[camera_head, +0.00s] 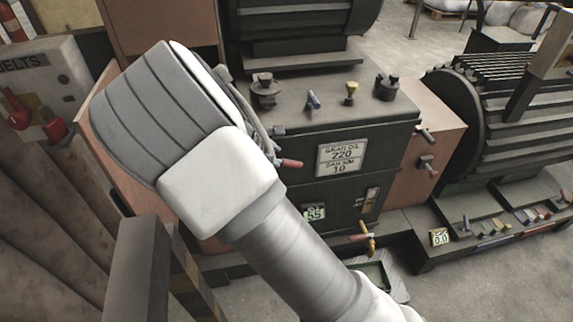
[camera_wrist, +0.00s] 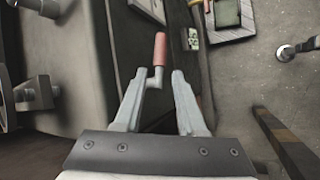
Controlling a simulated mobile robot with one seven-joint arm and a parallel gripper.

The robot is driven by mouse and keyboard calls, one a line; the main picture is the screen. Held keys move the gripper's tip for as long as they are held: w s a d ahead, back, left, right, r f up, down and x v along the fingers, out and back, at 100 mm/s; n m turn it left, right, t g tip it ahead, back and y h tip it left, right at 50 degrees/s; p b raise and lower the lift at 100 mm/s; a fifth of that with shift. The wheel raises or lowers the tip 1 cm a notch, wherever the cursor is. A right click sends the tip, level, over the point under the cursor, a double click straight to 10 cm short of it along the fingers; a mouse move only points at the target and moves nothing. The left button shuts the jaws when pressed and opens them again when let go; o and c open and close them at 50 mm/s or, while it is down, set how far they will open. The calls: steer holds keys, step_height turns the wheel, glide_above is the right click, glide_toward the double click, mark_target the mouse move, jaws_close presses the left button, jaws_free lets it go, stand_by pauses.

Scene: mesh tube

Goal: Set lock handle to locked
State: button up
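A handle with a red grip (camera_wrist: 160,50) and a grey crank end shows in the wrist view. In the head view, a red-gripped handle (camera_head: 290,163) sticks out from the upper left side of the dark green machine; it looks like the same one. My gripper (camera_wrist: 158,75) is open, and its two fingers point at this handle. The grey crank end appears between the fingertips in the picture, with gaps at both sides; I cannot tell its depth. In the head view my arm covers much of the gripper. Which handle is the lock handle is not labelled.
The machine (camera_head: 375,150) has several valves on top and a label plate (camera_head: 341,155). A yellow tap with a red handle (camera_head: 368,238) sits low at its front. A red-knobbed box marked BELTS (camera_head: 45,90) stands left. Grey floor (camera_head: 500,285) is clear at lower right.

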mark_target(284, 161)
steer(key=b+x, duration=0.1)
steer(key=x, duration=0.7)
steer(key=shift+w+d+f, duration=0.1)
steer(key=shift+w+f, duration=0.05)
steer(key=shift+f, duration=0.05)
jaws_close()
stand_by(1.1)
